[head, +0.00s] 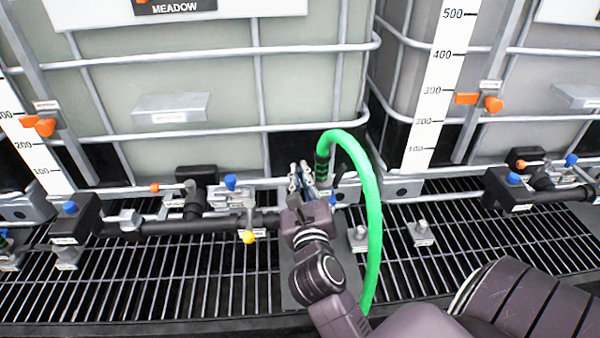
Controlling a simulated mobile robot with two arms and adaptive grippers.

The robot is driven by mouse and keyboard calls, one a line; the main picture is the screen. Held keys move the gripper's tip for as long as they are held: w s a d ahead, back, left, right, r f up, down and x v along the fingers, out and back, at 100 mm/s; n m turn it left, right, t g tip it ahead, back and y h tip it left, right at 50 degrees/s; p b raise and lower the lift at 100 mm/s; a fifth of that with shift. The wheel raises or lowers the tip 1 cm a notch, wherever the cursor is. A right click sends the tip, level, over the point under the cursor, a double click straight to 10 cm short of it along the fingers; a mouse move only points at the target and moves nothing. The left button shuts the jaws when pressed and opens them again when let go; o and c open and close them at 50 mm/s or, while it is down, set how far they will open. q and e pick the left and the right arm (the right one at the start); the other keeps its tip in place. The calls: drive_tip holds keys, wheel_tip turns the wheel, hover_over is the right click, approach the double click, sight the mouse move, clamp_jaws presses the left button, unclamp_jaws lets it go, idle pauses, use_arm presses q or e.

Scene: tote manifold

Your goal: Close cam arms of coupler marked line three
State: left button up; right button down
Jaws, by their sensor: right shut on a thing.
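My right gripper (308,192) reaches up from the bottom, in the middle of the head view, at the end of the green hose. It is shut on a part of the coupler there, most likely a cam arm; the gripper itself hides the exact contact. Small pale metal levers (293,178) stick up just past its fingers. The green hose (372,220) arches up and ends in a black ribbed fitting (322,166) just right of the fingers. Most of the coupler is hidden behind the gripper, and no line three mark is readable. My left gripper is out of view.
Two caged pale tanks (215,90) stand behind. A black pipe (160,225) with blue and yellow valve handles runs left of my gripper; another manifold (545,190) is at the right. Small capped fittings (420,234) stand on the open floor grating (470,235).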

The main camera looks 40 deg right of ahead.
drive_tip(key=c, duration=2.1)
unclamp_jaws()
drive_tip(key=shift+f, duration=0.1)
